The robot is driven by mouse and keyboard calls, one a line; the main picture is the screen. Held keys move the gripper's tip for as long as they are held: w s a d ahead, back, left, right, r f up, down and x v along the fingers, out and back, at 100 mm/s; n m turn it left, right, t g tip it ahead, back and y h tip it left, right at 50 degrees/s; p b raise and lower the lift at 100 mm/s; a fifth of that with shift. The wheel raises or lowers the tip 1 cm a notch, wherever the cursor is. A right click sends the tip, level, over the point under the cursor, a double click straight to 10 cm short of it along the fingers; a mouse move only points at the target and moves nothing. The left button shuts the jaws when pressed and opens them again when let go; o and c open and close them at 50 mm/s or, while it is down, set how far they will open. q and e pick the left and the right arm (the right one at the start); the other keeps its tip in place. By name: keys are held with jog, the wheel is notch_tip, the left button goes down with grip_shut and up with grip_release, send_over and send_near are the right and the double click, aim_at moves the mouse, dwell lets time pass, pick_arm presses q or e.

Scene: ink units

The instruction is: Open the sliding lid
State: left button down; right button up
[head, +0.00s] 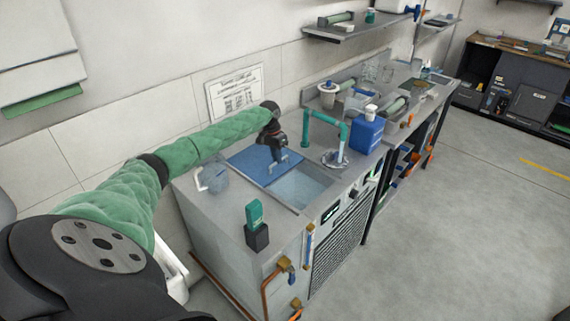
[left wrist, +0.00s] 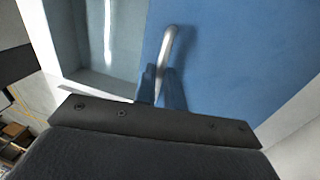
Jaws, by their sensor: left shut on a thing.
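The blue sliding lid (head: 258,166) lies on the grey counter unit, covering the left and back part of a basin (head: 298,188). The front right part of the basin is uncovered and shows a pale inside. My left gripper (head: 279,157) reaches down to the lid's handle. In the left wrist view, the silver bar handle (left wrist: 168,48) stands on the blue lid (left wrist: 245,60), and the gripper's fingers (left wrist: 161,90) are shut on its near end. The open basin shows at the left of that view (left wrist: 95,40). My right gripper is not in view.
A teal tap (head: 328,117) and a blue bottle (head: 368,131) stand right of the basin. A clear jug (head: 215,178) stands left of the lid. A green-topped dark block (head: 256,226) is at the counter's front left. Wall shelves hang behind.

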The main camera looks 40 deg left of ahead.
pick_arm(q)
jog(key=shift+a, duration=0.35)
jog(key=c, duration=1.5)
grip_release()
jog(key=shift+r, duration=0.1)
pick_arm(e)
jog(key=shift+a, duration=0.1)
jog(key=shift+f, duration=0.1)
